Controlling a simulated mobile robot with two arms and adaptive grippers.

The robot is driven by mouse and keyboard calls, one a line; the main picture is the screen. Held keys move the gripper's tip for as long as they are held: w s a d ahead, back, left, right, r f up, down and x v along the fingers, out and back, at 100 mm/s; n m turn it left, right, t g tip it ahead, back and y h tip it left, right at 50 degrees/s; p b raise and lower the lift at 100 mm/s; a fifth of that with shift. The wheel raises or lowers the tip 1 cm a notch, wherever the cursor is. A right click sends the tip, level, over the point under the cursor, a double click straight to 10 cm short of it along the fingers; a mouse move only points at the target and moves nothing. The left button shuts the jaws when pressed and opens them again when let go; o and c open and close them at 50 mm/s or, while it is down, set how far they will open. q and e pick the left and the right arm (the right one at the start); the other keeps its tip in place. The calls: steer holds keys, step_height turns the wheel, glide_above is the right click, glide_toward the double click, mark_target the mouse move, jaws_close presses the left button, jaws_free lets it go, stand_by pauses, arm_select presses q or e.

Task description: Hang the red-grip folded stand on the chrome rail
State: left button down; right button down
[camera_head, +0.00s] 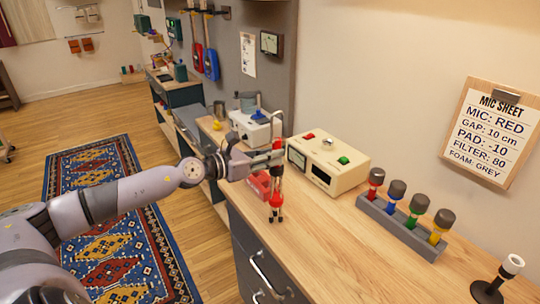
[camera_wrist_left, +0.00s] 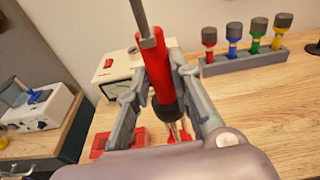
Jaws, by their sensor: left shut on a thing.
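The folded stand (camera_head: 276,200) hangs upright in my left gripper (camera_head: 268,160), over the near edge of the wooden counter. It has red sections, a thin upper rod and small dark feet at the bottom. In the left wrist view its red grip (camera_wrist_left: 162,85) sits between my two grey fingers, which are shut on it. Whether the feet touch the counter is hard to tell. A curved chrome bar (camera_head: 266,277) runs on the dark cabinet front below the counter; I cannot tell if it is the rail or a handle. My right gripper is out of view.
A cream box (camera_head: 328,160) with red and green buttons stands behind the stand, with a red box (camera_head: 260,186) beside it. A grey rack (camera_head: 400,228) of coloured microphones is to the right. The counter front (camera_head: 320,265) is clear.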

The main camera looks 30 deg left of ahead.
arm_select(q)
steer(key=shift+w+r+p, duration=0.1)
steer(key=shift+r+p, duration=0.3)
steer(key=shift+r, duration=0.1)
steer(key=shift+r+p, duration=2)
steer(key=shift+r, duration=0.15)
steer(key=shift+f, duration=0.15)
